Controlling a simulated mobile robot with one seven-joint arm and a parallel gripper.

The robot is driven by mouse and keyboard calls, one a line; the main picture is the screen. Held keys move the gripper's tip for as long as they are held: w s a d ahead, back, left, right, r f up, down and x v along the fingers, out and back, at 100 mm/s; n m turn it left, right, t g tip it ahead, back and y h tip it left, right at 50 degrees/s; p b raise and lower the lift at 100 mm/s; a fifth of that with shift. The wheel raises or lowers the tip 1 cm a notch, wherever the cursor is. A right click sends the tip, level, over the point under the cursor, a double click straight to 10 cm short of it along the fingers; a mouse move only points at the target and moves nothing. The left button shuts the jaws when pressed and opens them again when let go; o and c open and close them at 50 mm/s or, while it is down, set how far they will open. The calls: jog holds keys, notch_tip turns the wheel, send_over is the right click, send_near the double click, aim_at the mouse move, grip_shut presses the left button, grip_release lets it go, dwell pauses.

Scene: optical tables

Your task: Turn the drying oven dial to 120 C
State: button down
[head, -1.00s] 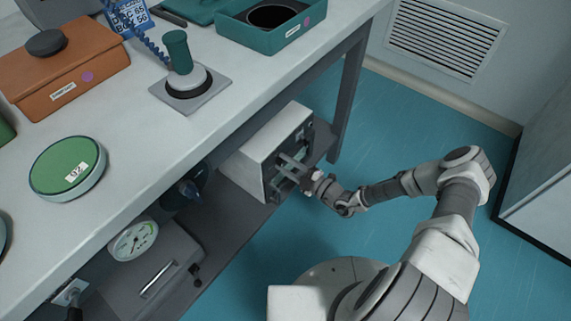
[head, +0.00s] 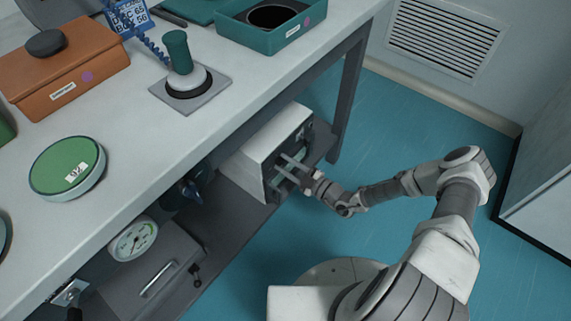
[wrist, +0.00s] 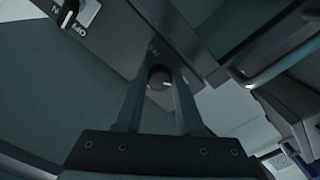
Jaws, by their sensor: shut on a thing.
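The drying oven is a white box (head: 262,142) with a dark front, standing on the lower shelf under the bench. In the wrist view its dark front panel (wrist: 112,40) fills the upper left. The small dark round dial (wrist: 159,78) sits on that panel and bears a short light pointer mark. My gripper (wrist: 161,72) has one finger on each side of the dial and is shut on it. In the head view my gripper (head: 288,168) reaches the oven front from the right. The dial is hidden there, and its scale is not readable in the wrist view.
A switch (wrist: 70,17) with white lettering is on the same panel. A grey bar handle (wrist: 283,64) shows at the right of the wrist view. The bench top (head: 140,130) overhangs the oven. A gauge (head: 133,240) stands further left below. The blue floor (head: 410,120) is open.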

jog(key=c, duration=0.5)
grip_release()
jog(key=p+v, duration=0.3)
jog(key=v, duration=1.4)
jog(key=shift+s+d+p, duration=0.15)
jog(key=shift+d+p, duration=0.05)
jog(key=shift+p, duration=0.2)
